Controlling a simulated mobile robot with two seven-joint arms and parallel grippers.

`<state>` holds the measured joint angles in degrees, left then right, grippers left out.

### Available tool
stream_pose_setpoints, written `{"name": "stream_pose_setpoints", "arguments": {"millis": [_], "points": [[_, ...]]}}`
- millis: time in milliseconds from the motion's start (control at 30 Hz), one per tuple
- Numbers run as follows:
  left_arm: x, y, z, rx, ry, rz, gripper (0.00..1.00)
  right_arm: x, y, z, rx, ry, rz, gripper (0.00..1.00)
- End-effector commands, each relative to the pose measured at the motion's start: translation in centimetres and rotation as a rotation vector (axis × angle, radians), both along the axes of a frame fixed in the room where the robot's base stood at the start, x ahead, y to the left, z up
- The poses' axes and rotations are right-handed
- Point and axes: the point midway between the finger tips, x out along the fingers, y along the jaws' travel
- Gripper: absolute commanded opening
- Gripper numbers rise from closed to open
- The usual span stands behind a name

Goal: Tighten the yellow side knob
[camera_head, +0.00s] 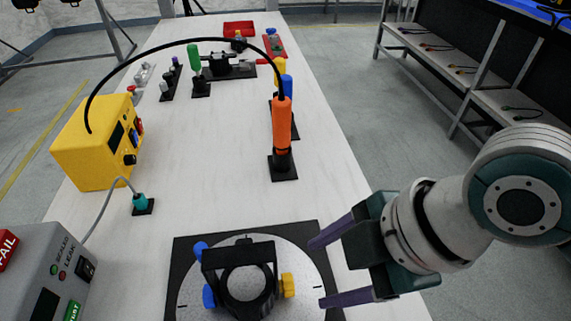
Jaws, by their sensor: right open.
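The yellow side knob (288,285) sits on the right side of a black ring-shaped fixture (240,257). The fixture stands on a round speckled plate (195,290) set in a black square base. Two blue knobs (208,296) show on the fixture's left side, one low and one at the upper left. My right gripper (317,273) is to the right of the yellow knob. Its two purple fingers are spread apart and point left toward the knob, with nothing between them. The fingertips look clear of the knob. My left gripper does not show.
A grey box with buttons (45,275) stands at the left front. A yellow box (95,145) with a black cable leads to an orange tool (282,125) in a black stand. A teal connector (140,202) is nearby. The white table (215,180) is clear between them.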

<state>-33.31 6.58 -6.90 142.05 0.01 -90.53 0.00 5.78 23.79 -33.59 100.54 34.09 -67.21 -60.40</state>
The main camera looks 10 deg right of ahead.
Motion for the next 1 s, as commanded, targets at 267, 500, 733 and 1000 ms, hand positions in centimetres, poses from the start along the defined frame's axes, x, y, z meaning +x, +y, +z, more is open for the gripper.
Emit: {"name": "stream_pose_setpoints", "arguments": {"millis": [267,500,733,1000], "points": [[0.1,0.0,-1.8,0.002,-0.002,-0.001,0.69,1.2,2.1,-5.0,0.002,0.004,-0.003,0.69],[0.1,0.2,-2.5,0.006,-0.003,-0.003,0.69,1.8,3.0,-7.0,0.001,0.001,-0.003,0.69],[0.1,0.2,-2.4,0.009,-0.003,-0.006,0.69,1.9,3.1,-7.1,0.0,0.001,-0.002,0.69],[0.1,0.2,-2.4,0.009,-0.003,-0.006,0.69,1.8,3.1,-7.1,0.0,0.001,-0.003,0.48]]}}
